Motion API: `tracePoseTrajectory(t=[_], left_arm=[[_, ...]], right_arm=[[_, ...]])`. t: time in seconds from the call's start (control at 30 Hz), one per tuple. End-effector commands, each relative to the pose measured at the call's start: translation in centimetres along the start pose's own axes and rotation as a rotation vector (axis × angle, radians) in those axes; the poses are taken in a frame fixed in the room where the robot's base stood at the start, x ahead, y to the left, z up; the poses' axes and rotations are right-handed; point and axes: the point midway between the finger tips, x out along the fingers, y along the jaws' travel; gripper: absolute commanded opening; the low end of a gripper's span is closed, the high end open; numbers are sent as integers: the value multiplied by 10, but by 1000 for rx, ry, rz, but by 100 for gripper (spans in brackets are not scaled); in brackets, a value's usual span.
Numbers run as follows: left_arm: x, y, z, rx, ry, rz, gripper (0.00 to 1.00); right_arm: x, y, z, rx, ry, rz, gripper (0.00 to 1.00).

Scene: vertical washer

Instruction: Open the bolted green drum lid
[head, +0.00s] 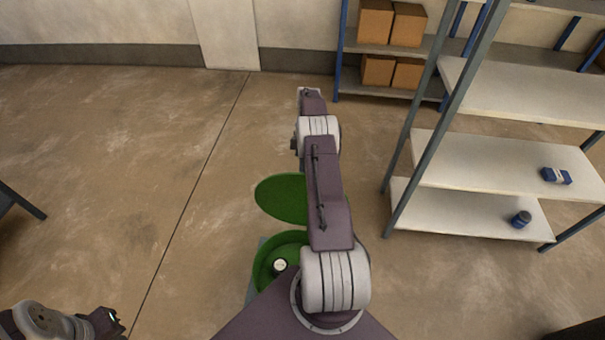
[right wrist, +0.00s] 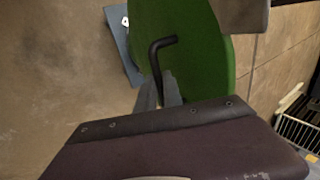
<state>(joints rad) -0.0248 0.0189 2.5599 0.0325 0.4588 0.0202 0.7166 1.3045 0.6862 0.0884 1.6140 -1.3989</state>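The green lid (head: 280,198) is swung up and away from the green drum (head: 262,262), so the drum's mouth is open. A small round pale thing (head: 279,265) shows inside. In the right wrist view, the lid (right wrist: 200,45) fills the upper middle and carries a black bent handle (right wrist: 155,62). My right gripper (right wrist: 159,94) has its two grey fingers close on either side of the handle's lower part and appears shut on it. The head view does not show this gripper. My left gripper (head: 114,322) is at the lower left, far from the drum; its finger gap is unclear.
A metal shelf (head: 490,165) stands to the right, with a blue-and-white item (head: 556,176) and a blue jar (head: 520,219). Cardboard boxes (head: 390,24) sit on a rear rack. A dark table edge (head: 20,200) is at left. Floor between is clear.

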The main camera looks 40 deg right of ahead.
Motion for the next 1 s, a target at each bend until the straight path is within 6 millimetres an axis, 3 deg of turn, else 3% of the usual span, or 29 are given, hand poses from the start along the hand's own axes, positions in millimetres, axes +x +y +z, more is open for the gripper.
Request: tracePoseTrajectory(t=[0.03, 0.1, 0.43, 0.67, 1.0], left_arm=[[0, 0, 0, 0, 0, 0, 0], [0, 0, 0, 0, 0, 0, 0], [0, 0, 0, 0, 0, 0, 0], [-3, 0, 0, 0, 0, 0, 0], [-1, 0, 0, 0, 0, 0, 0]], right_arm=[[0, 0, 2, 4, -5, 0, 22], [0, 0, 2, 3, -4, 0, 33], [-4, -1, 1, 1, -2, 2, 33], [-36, -17, 2, 2, -1, 4, 33], [-51, -48, 40, 5, -1, 1, 33]])
